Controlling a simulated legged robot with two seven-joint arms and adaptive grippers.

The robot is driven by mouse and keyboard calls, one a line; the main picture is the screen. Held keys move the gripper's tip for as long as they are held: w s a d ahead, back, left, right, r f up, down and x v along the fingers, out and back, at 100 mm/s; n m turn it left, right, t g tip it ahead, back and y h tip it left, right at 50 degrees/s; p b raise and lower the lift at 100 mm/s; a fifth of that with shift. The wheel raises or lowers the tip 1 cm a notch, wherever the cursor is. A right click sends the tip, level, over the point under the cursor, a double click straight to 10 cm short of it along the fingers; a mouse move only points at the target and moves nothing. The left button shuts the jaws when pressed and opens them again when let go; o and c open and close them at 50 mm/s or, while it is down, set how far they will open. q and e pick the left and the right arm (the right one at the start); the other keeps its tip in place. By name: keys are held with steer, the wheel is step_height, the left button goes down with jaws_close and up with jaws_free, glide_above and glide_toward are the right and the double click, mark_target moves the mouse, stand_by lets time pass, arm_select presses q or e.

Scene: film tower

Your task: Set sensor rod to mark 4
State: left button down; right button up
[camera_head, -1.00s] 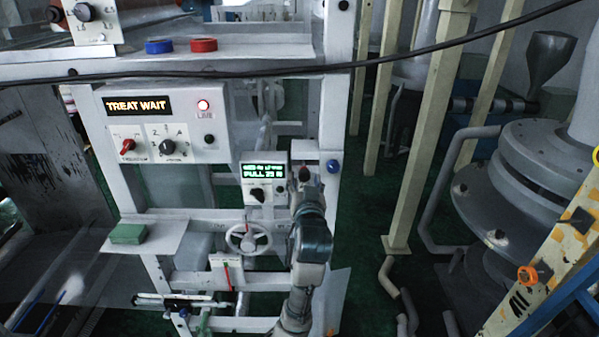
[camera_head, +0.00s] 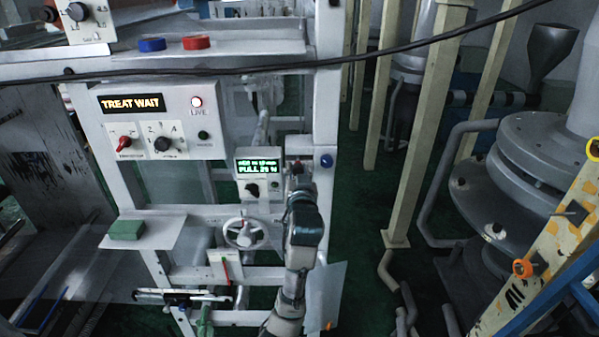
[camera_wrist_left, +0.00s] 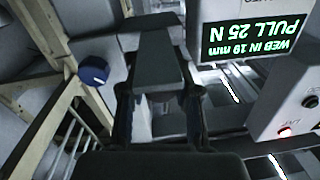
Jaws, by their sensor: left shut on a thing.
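My left gripper (camera_head: 298,178) is at the right post of the white frame, just right of a small display box (camera_head: 258,172). In the left wrist view the two dark fingers (camera_wrist_left: 160,115) are closed around a pale part that the gripper mostly hides. It seems to be the sensor rod, but its marks cannot be read. A blue knob (camera_head: 326,161) on the post is just right of the gripper; it also shows in the wrist view (camera_wrist_left: 93,70). The display (camera_wrist_left: 254,38) reads "WEB IN 19 mm" and "PULL 25 N". My right gripper is not in view.
A handwheel (camera_head: 246,233) sits below the display. A green block (camera_head: 127,230) rests on a shelf at left. A black cable (camera_head: 420,52) crosses above. Cream posts (camera_head: 425,130) stand at right.

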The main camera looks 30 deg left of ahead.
arm_select(q)
steer(key=shift+r, duration=0.45)
steer(key=c, duration=1.1)
jaws_free()
steer(key=o, duration=0.3)
steer(key=shift+w+a+f, duration=0.1)
steer(key=shift+s+d, duration=0.25)
steer(key=v, duration=1.1)
steer(key=shift+s+d+f, duration=0.15)
steer(key=shift+s+f, duration=0.05)
steer(key=shift+s, duration=0.05)
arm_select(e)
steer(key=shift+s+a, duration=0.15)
